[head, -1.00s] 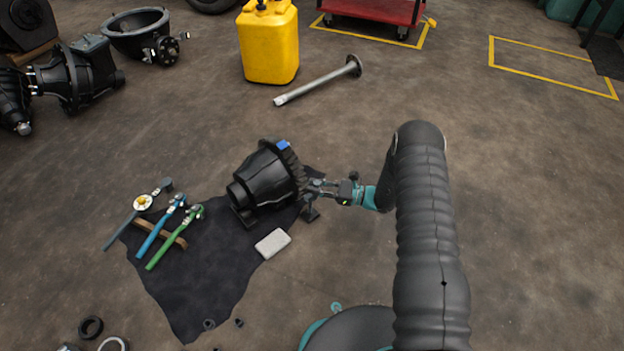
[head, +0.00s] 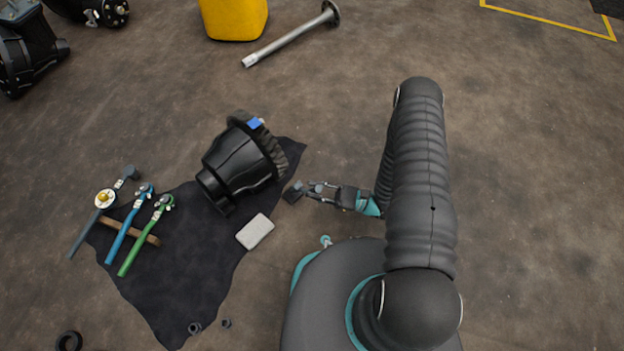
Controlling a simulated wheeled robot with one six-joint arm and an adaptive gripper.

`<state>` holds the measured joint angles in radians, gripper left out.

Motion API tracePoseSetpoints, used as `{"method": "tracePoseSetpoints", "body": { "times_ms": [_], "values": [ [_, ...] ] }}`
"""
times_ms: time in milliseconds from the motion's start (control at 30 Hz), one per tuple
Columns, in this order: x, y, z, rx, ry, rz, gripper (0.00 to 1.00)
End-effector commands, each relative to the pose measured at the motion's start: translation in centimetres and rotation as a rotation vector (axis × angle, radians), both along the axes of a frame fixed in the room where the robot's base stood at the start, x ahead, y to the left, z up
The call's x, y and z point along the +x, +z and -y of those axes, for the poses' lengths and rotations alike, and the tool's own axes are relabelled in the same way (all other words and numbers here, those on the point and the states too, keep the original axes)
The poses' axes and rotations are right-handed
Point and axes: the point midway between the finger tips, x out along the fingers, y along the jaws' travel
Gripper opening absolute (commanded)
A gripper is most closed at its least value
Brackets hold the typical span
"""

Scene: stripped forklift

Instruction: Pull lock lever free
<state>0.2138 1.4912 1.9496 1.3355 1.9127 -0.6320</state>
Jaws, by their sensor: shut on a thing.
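A black housing (head: 233,165) with a toothed ring gear (head: 268,149) and a blue mark (head: 255,124) lies tilted on the dark mat (head: 195,265). My gripper (head: 304,189) is to the right of the housing, just off the mat's right edge. It is shut on a small dark piece (head: 293,192), which appears to be the lock lever. A gap shows between this piece and the ring gear. The piece is small and partly covered by the fingers, so its exact shape is unclear.
Several wrenches with coloured handles (head: 130,236) rest across a wooden strip on the mat's left. A pale block (head: 255,232) lies on the mat near the housing. A metal shaft (head: 290,37) and a yellow can (head: 234,18) are behind. The floor to the right is clear.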

Motion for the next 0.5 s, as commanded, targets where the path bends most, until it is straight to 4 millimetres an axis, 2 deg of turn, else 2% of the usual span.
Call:
{"method": "tracePoseSetpoints", "body": {
  "times_ms": [367,400,467,500],
  "values": [
    [-0.31,-0.26,-0.06,0.001,0.004,0.003,0.00],
    [-0.33,-0.27,-0.09,0.001,0.004,0.002,0.31],
    [-0.33,-0.27,-0.14,0.001,0.005,0.002,0.46],
    [-0.34,-0.25,-0.19,0.002,0.007,0.002,0.47]
  ]
}}
